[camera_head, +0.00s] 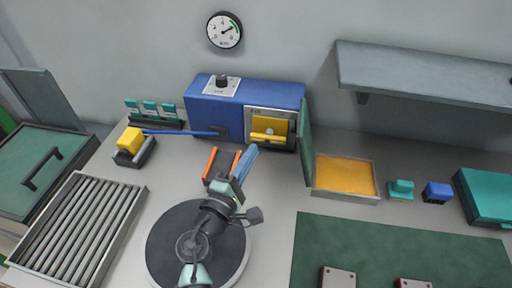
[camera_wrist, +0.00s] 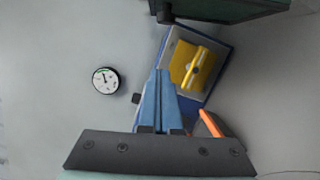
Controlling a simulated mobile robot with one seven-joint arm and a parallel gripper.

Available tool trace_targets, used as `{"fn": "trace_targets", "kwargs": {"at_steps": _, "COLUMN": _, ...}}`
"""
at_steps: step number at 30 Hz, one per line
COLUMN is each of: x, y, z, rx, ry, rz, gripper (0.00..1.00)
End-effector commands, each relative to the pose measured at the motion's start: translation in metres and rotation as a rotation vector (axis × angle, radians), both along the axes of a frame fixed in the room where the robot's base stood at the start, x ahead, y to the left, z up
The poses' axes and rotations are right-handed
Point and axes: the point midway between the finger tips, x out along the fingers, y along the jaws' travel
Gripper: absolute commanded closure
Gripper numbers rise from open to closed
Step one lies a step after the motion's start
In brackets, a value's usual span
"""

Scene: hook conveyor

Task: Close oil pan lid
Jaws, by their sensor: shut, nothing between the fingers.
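The oil pan (camera_head: 346,196) is a shallow grey tray with an orange-yellow inside, on the table right of centre. Its green lid (camera_head: 306,142) stands upright and open along the pan's left side. In the wrist view a dark green panel, likely the lid (camera_wrist: 235,10), shows at the top edge. My gripper (camera_head: 250,152) is left of the lid and apart from it, in front of the blue machine. Its two blue fingers (camera_wrist: 160,75) are together in the wrist view, with nothing between them. The pan is not visible in the wrist view.
A blue machine (camera_head: 205,105) with a yellow-handled front (camera_head: 270,127) stands behind my gripper. A teal block (camera_head: 401,188) and blue block (camera_head: 437,191) sit right of the pan. A shelf (camera_head: 430,72) overhangs behind.

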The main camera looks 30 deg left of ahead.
Motion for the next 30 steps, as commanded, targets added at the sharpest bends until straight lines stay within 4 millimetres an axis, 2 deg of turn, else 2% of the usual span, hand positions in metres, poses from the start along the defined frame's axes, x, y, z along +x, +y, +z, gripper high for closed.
{"fn": "trace_targets", "kwargs": {"at_steps": 6, "x": 0.045, "y": 0.001, "z": 0.005, "rx": 0.001, "ry": -0.002, "rz": -0.003, "gripper": 1.00}}
{"fn": "trace_targets", "kwargs": {"at_steps": 11, "x": 0.073, "y": 0.003, "z": 0.007, "rx": 0.002, "ry": -0.001, "rz": -0.002, "gripper": 1.00}}
{"fn": "trace_targets", "kwargs": {"at_steps": 12, "x": 0.076, "y": -0.003, "z": 0.010, "rx": 0.003, "ry": 0.000, "rz": -0.005, "gripper": 1.00}}
{"fn": "trace_targets", "kwargs": {"at_steps": 15, "x": 0.078, "y": -0.019, "z": 0.014, "rx": 0.002, "ry": 0.001, "rz": -0.004, "gripper": 1.00}}
{"fn": "trace_targets", "kwargs": {"at_steps": 21, "x": 0.082, "y": -0.033, "z": 0.016, "rx": 0.002, "ry": 0.000, "rz": -0.001, "gripper": 1.00}}
{"fn": "trace_targets", "kwargs": {"at_steps": 30, "x": 0.083, "y": -0.035, "z": 0.016, "rx": 0.003, "ry": 0.000, "rz": -0.001, "gripper": 1.00}}
